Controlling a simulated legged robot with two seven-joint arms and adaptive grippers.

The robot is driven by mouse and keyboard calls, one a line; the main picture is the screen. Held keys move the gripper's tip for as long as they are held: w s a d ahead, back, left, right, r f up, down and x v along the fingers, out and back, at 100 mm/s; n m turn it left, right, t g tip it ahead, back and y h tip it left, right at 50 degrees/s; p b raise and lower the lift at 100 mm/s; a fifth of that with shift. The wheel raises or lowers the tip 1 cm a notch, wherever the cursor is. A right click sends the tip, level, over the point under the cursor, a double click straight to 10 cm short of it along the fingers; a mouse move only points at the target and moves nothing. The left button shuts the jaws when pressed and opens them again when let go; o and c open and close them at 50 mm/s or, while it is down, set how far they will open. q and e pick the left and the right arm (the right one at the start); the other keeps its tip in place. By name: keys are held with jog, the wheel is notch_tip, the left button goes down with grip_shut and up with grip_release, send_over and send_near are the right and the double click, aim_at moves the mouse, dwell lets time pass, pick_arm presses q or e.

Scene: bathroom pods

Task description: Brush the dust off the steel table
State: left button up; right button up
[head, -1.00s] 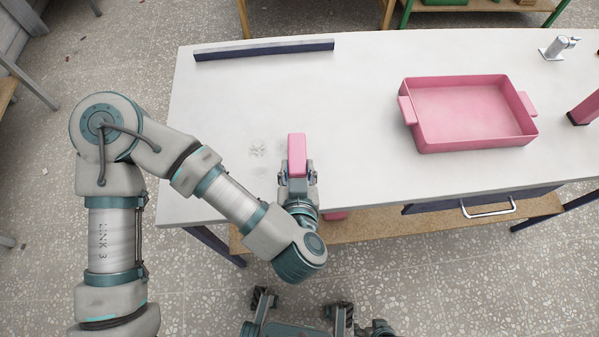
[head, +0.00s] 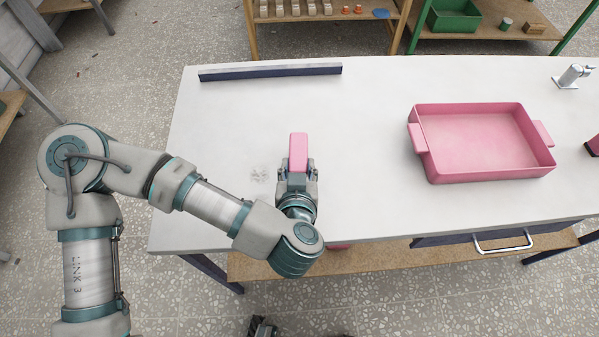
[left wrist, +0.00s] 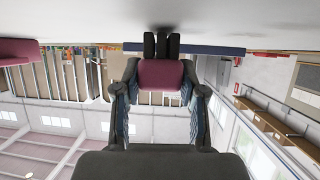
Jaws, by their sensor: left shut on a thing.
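The steel table (head: 380,90) is a pale top that fills the middle of the head view. A small grey patch of dust (head: 259,175) lies on it near the front left. My left gripper (head: 298,172) is shut on a pink brush (head: 298,150), over the table just right of the dust. The brush also shows in the left wrist view (left wrist: 160,74), pink between the fingers, with dark strips at its far end by the table surface. I cannot tell whether it touches the table. My right gripper is not in view.
A pink tray (head: 480,178) with two handles stands on the right. A dark bar (head: 270,73) lies along the back left edge. A metal fixture (head: 572,76) stands at the far right. A drawer handle (head: 502,243) sticks out in front. The table's middle is clear.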

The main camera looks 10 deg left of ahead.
pick_arm(q)
jog(key=shift+w+a, duration=0.15)
jog(key=shift+w+r, duration=0.1)
jog(key=shift+r, duration=0.1)
notch_tip(320, 180, up, 5)
jog(key=p, duration=0.3)
jog(key=shift+a, duration=0.1)
jog(key=shift+r, duration=0.2)
jog(key=shift+f, duration=0.1)
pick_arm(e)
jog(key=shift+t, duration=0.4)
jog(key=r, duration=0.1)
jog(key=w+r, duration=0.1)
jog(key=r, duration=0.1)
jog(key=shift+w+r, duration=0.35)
pick_arm(q)
jog(key=shift+r+p, duration=0.85)
jog(key=shift+r, duration=0.8)
jog(key=shift+f, duration=0.15)
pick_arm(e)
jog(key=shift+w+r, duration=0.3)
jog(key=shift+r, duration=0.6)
